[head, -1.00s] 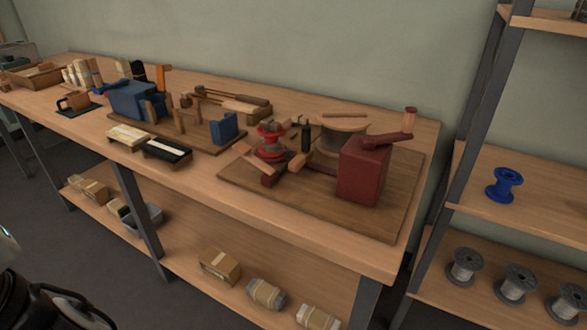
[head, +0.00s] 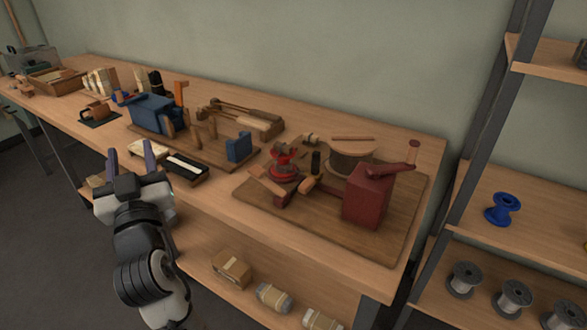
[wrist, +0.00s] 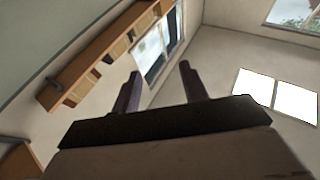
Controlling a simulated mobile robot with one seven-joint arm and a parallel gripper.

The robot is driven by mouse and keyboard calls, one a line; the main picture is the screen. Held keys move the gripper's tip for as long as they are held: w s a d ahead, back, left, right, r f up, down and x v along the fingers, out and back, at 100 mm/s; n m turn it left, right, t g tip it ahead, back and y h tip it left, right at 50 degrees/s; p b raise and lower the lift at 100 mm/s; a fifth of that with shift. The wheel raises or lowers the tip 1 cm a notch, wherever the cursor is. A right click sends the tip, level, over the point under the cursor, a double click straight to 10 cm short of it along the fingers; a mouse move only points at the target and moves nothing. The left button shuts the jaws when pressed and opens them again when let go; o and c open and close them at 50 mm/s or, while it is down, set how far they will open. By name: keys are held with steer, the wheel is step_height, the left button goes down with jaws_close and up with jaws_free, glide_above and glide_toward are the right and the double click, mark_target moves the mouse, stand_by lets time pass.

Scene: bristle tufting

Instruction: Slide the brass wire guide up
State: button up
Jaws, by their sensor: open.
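The red winder (head: 368,196), a box with a crank on top, stands on a brown board at the bench's right end. Left of it are a red spool stand (head: 283,166) and a dark upright handle (head: 316,163). A small brass-coloured piece (head: 310,140) shows behind them; I cannot tell whether it is the wire guide. My gripper (head: 131,153) is open and empty, raised in front of the bench, well left of the winder. In the wrist view its fingers (wrist: 160,75) are apart, pointing toward windows and a wall shelf; no winder shows there.
A blue clamp-like fixture (head: 153,113) on a board, a tray with a white strip (head: 187,168) and a large wire spool (head: 350,162) stand on the bench. A shelf rack with a blue spool (head: 502,209) is at right. Boxes lie on the lower shelf.

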steer(key=w+d+f+m+g+h+p, duration=0.3)
steer(key=w+d+f+m+h, duration=0.35)
steer(key=d+h, duration=0.3)
steer(key=m+g+h+p, duration=0.3)
steer(key=m+g+h, duration=0.2)
steer(key=g+h, duration=0.15)
glide_toward(304, 186)
steer(key=shift+t, duration=0.35)
steer(key=x, duration=0.3)
steer(key=p+x, duration=0.1)
steer(key=x, duration=0.2)
steer(key=p+x, duration=0.1)
steer(key=x, duration=0.2)
steer(key=shift+s+f, duration=0.1)
steer(key=shift+f, duration=0.2)
jaws_close()
